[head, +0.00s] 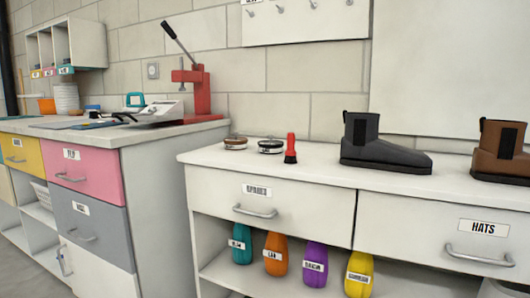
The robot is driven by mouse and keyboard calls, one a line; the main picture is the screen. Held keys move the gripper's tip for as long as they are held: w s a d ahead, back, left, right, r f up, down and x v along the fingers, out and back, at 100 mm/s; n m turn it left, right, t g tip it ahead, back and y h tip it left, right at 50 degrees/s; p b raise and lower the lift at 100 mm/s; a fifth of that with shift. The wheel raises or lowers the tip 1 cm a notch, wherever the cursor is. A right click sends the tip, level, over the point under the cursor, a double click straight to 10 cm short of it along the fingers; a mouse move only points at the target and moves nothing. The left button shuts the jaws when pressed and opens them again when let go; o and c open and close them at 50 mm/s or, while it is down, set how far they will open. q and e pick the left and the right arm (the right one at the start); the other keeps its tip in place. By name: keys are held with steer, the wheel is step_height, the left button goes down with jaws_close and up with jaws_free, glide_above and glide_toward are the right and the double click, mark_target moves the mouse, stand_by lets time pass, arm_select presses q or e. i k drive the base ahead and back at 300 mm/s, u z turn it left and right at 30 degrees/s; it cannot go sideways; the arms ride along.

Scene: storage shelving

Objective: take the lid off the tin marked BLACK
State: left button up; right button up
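Two small round tins stand side by side near the left end of the white counter, in the head view. The left tin (235,143) has a brownish top and a light label. The right tin (270,147) has a dark top and a light label. The lettering on both labels is too small to read, so I cannot tell from it which is marked BLACK. Both tins look covered. Neither of my grippers is in view.
A red bottle-like object (291,148) stands just right of the tins. A black boot (384,147) and a brown boot (500,152) stand further right on the white counter (325,178). A higher worktop (135,138) with a red press (197,93) is at left.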

mark_target(271, 144)
steer(key=u, duration=0.8)
steer(key=i, duration=1.2)
steer(key=z, duration=0.15)
